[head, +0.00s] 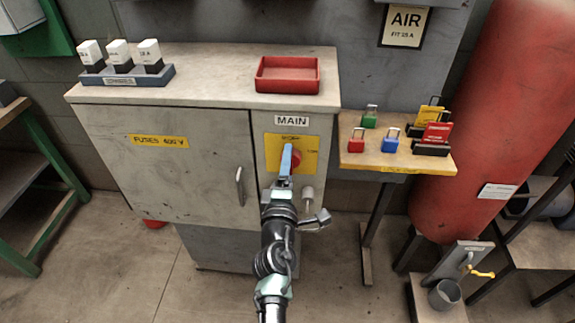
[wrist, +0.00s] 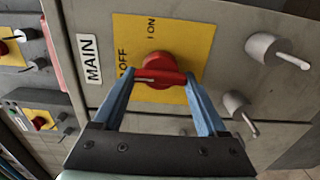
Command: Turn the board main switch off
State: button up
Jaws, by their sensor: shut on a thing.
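The main switch is a red rotary knob with a grip bar (wrist: 160,60) on a yellow plate (wrist: 207,35), under a MAIN label (head: 291,120) on the grey cabinet's right panel. In the head view, the red knob (head: 297,159) is partly hidden by my gripper (head: 288,157). In the wrist view, the blue fingers of my gripper (wrist: 161,77) sit at either side of the red bar and are shut on it. OFF is marked left of the knob and ON above it in that turned view.
A grey knob (head: 307,194) sticks out below the switch, close to my gripper. The cabinet door has a handle (head: 239,186). A red tray (head: 287,75) and fuse block (head: 127,76) are on top. A shelf with padlocks (head: 390,145) and a red tank (head: 490,120) stand right.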

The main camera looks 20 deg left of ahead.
jog(key=shift+f, duration=0.1)
jog(key=o, duration=1.1)
jog(key=shift+s, duration=0.15)
jog(key=p+v, duration=0.3)
jog(key=v, duration=0.9)
jog(key=shift+s+d, duration=0.2)
jog(key=shift+s, duration=0.15)
